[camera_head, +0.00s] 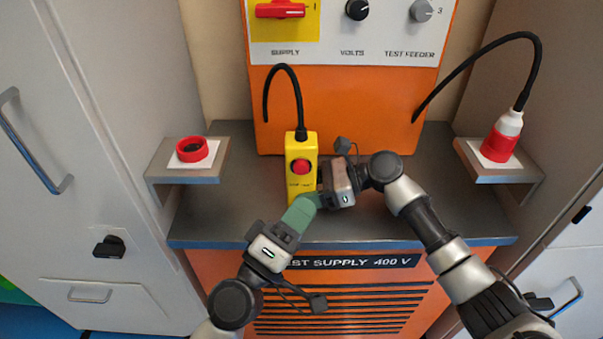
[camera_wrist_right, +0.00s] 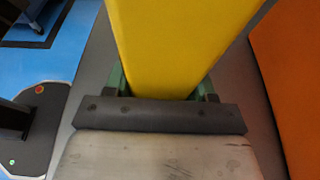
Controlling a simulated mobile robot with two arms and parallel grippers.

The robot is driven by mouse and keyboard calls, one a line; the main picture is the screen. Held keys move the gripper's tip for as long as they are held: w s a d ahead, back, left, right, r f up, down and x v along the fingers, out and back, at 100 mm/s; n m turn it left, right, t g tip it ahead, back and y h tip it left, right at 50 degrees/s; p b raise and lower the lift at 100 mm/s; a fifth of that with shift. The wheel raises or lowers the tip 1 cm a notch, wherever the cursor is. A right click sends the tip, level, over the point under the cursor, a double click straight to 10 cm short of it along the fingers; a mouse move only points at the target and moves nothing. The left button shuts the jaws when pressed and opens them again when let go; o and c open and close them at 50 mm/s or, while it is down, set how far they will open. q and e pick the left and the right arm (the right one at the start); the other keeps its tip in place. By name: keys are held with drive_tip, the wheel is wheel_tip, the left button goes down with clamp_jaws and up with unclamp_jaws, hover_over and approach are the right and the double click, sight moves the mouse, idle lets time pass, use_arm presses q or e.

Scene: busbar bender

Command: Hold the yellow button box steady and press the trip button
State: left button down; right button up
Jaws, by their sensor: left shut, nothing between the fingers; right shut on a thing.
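The yellow button box (camera_head: 307,148) stands upright on the grey shelf, with a black cable rising from its top. Its red trip button (camera_head: 301,167) faces me and is uncovered. My right gripper (camera_head: 321,176) comes from the right and is shut on the box. In the right wrist view the yellow box (camera_wrist_right: 180,45) sits between the green fingers of my right gripper (camera_wrist_right: 160,85). My left gripper (camera_head: 311,200) is shut and empty, its green fingers in front of the box's lower end, below the button. They hide that lower end; I cannot tell whether they touch it.
An orange supply panel (camera_head: 345,100) stands behind the grey shelf (camera_head: 400,222). A red ring-shaped socket (camera_head: 192,149) sits on the left bracket, a red and white plug (camera_head: 502,138) on the right one. Grey cabinets flank both sides. The shelf is clear left of the box.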

idle(0.4)
drive_tip(key=o, duration=0.8)
